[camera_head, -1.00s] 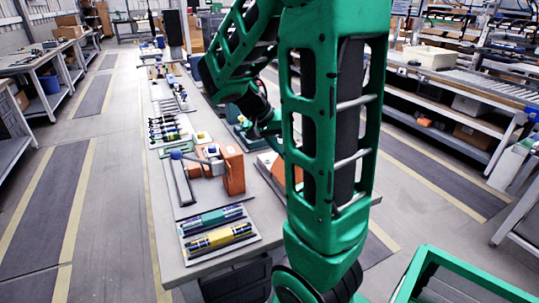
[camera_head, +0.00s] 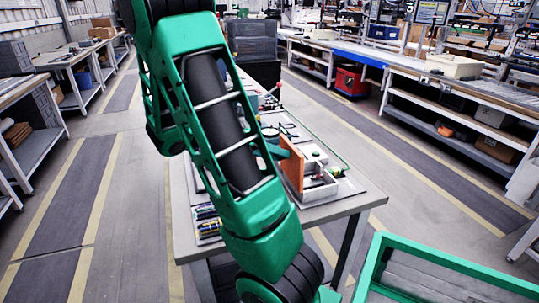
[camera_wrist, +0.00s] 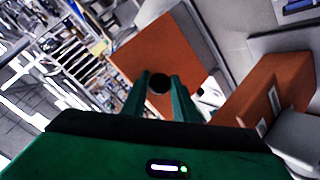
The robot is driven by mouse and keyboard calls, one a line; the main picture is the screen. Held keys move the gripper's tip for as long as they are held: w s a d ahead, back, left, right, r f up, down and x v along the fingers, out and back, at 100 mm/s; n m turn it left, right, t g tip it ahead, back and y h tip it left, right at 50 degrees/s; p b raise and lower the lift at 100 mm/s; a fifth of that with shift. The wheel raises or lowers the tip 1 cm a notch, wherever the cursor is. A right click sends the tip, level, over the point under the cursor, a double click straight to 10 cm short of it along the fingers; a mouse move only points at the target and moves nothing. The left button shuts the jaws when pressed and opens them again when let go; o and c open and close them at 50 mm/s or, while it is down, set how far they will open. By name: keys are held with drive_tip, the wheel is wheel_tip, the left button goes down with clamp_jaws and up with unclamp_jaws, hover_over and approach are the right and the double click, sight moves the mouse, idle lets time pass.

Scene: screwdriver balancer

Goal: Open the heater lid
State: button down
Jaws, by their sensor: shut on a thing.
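The heater lid (camera_head: 292,165) is an orange panel standing steeply upright at the left side of the open grey heater box (camera_head: 320,184). In the wrist view the lid (camera_wrist: 170,48) fills the upper middle, with a round black knob (camera_wrist: 158,84) on its face. My gripper (camera_wrist: 160,88) has its two green fingers shut on this knob, one finger on each side. In the head view my gripper (camera_head: 277,151) is small, at the lid's left face, and partly hidden by my arm.
An orange block (camera_wrist: 268,90) stands close to the right of my fingers in the wrist view. Several coloured tools (camera_head: 206,220) lie at the table's (camera_head: 345,205) left, partly behind my arm. A green-framed cart (camera_head: 440,262) stands at the front right.

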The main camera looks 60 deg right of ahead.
drive_tip(key=shift+w+a+f, duration=0.15)
drive_tip(key=shift+w+f, duration=0.2)
drive_tip(key=shift+w, duration=0.2)
drive_tip(key=c, duration=1.8)
unclamp_jaws()
drive_tip(key=o, duration=0.4)
drive_tip(key=shift+f, duration=0.1)
drive_tip(key=shift+s, duration=0.1)
drive_tip(key=shift+s, duration=0.1)
drive_tip(key=v, duration=1.1)
